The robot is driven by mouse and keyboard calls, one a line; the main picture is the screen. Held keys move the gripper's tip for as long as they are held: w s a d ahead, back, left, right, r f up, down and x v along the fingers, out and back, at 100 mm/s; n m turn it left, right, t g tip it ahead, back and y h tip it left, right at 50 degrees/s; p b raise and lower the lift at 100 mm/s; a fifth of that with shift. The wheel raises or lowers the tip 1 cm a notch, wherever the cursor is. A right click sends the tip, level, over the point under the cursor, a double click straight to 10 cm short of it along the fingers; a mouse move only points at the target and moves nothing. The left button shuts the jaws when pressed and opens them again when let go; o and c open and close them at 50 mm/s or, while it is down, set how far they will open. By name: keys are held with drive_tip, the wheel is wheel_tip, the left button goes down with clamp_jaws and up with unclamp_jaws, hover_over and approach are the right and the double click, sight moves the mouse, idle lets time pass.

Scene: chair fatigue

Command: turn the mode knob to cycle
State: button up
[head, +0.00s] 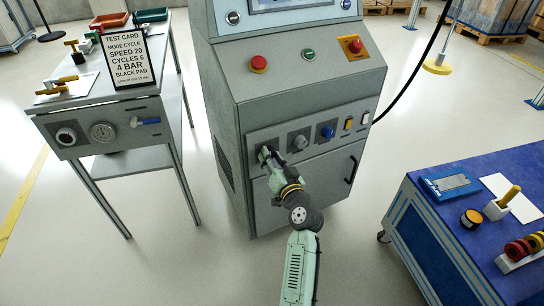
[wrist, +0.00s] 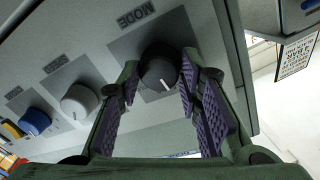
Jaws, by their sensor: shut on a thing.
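The black mode knob (wrist: 160,62) sits on a dark square plate (wrist: 130,52) marked MODE, upside down in the wrist view. A white pointer line on the knob points toward the bottom of that view, slightly right. My gripper (wrist: 160,80) has its purple-padded fingers on both sides of the knob and is shut on it. In the head view my gripper (head: 267,154) is at the left end of the cabinet's knob row and hides most of the knob. No cycle mark is legible around the knob. The test card (head: 127,58) reads MODE CYCLE.
A grey speed knob (head: 301,142), a blue knob (head: 328,132) and switches (head: 349,124) lie right of my gripper on the cabinet (head: 230,140). A side table (head: 105,100) stands left, a blue bench (head: 440,200) right.

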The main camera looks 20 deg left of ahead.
drive_tip(key=m+p, duration=0.3)
drive_tip(key=m, duration=0.3)
drive_tip(key=m+g+p, duration=0.1)
drive_tip(key=m+p, duration=0.2)
drive_tip(key=m, duration=0.3)
drive_tip(key=shift+w+r+p, duration=0.1)
drive_tip(key=shift+r+p, duration=0.1)
drive_tip(key=shift+p, duration=0.15)
drive_tip(key=shift+m, duration=0.3)
drive_tip(key=o, duration=1.2)
drive_tip(key=shift+f, duration=0.1)
drive_tip(key=shift+d, duration=0.15)
drive_tip(key=v, duration=1.2)
drive_tip(key=shift+w, duration=0.1)
